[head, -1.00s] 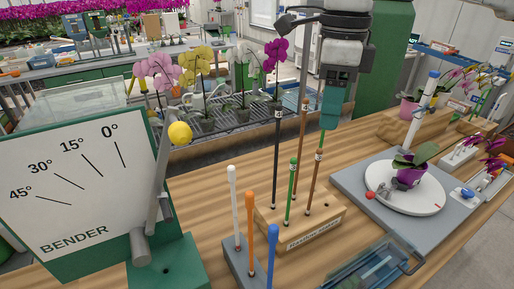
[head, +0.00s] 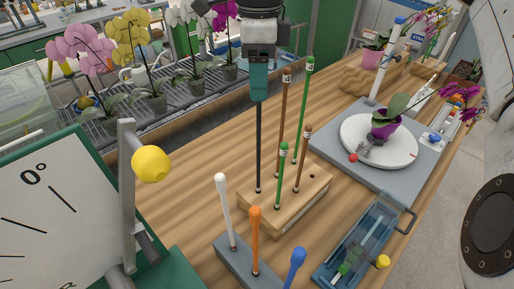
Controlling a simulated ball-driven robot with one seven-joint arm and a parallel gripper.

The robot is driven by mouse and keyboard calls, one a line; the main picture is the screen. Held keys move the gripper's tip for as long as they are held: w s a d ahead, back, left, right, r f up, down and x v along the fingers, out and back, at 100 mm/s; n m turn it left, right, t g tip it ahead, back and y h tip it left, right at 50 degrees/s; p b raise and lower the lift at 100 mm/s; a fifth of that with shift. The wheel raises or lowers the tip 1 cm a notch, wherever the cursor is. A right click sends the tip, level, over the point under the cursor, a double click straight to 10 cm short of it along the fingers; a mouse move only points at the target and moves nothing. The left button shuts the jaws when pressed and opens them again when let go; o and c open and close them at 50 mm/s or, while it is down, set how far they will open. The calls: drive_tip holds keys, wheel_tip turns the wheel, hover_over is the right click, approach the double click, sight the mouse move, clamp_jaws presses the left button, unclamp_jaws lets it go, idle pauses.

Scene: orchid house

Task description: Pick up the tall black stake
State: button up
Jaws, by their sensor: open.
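The tall black stake (head: 259,148) stands upright at the left end of the wooden stake block (head: 268,222). My gripper (head: 259,97) points down at the stake's upper end, in line with it. The jaws are open, and the stake's top is hidden behind or between them; I cannot tell which. A tall brown stake (head: 283,122) and a tall green stake (head: 303,112) stand just right of the gripper. A short green stake (head: 281,172) and a short brown stake (head: 302,165) stand in the same block.
White (head: 226,210), orange (head: 255,240) and blue (head: 294,272) sticks stand in front. The bender's yellow knob (head: 151,164) is left. A turntable (head: 400,150) with a potted orchid and a blue tray (head: 330,262) are right. Bare tabletop (head: 195,160) lies left of the block.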

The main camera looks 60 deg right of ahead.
sight(259, 104)
drive_tip(key=shift+s+a+f+p, duration=0.1)
drive_tip(key=shift+f+p, duration=0.75)
drive_tip(key=shift+f, duration=1.95)
clamp_jaws()
